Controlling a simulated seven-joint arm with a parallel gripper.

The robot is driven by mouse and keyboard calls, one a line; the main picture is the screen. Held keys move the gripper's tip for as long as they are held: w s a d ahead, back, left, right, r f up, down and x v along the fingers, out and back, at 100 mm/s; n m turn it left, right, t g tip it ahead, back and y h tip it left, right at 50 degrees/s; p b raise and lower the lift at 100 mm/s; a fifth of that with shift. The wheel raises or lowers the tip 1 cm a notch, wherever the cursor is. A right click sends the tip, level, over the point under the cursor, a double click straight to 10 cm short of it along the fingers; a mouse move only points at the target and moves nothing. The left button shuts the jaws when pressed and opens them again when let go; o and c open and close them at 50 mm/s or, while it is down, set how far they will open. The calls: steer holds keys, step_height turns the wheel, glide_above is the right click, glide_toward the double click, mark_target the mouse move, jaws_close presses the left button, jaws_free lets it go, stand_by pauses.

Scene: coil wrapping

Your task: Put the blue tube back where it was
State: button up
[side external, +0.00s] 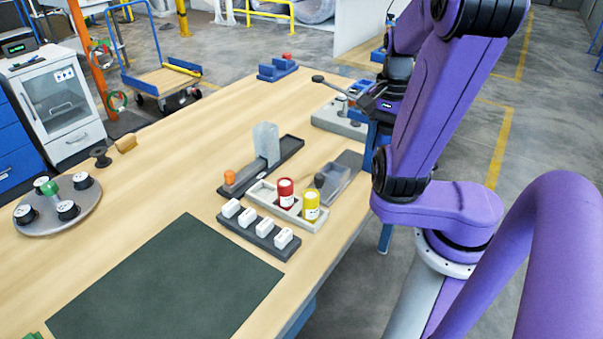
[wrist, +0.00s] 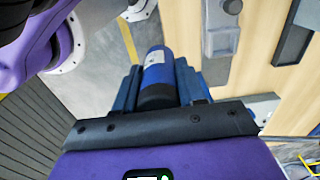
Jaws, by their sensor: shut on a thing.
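The blue tube (wrist: 157,73), with a dark band at its near end, is between the blue fingers of my gripper (wrist: 160,85) in the wrist view. My gripper is shut on it. In the side view my gripper (side external: 375,145) is at the table's right edge, partly hidden behind my purple arm; I cannot make out the tube there. A pale tray (side external: 263,192) holds a red tube (side external: 286,193) and a yellow tube (side external: 310,206), both upright. Its left end is bare. The gripper is apart from this tray, behind and to its right.
A grey bin (side external: 343,180) with a dark knob lies beside the pale tray. A dark rack (side external: 262,238) of white blocks lies in front, and a dark tray (side external: 290,150) behind. A grey fixture (side external: 330,118) stands near the gripper. The green mat (side external: 165,285) is clear.

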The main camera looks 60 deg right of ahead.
steer(key=w+a+f+n, duration=0.1)
steer(key=w+a+n, duration=0.2)
steer(key=w, duration=1.5)
steer(key=w+a+f+n, duration=0.1)
steer(key=w+a+f, duration=0.2)
steer(key=w+a, duration=0.4)
steer(key=shift+n, duration=0.3)
steer(key=f, duration=0.6)
steer(key=shift+s+a, duration=0.2)
steer(key=shift+a, duration=0.15)
steer(key=shift+f, duration=2.05)
steer(key=shift+f, duration=0.15)
steer(key=o, duration=1.1)
steer(key=shift+c, duration=0.2)
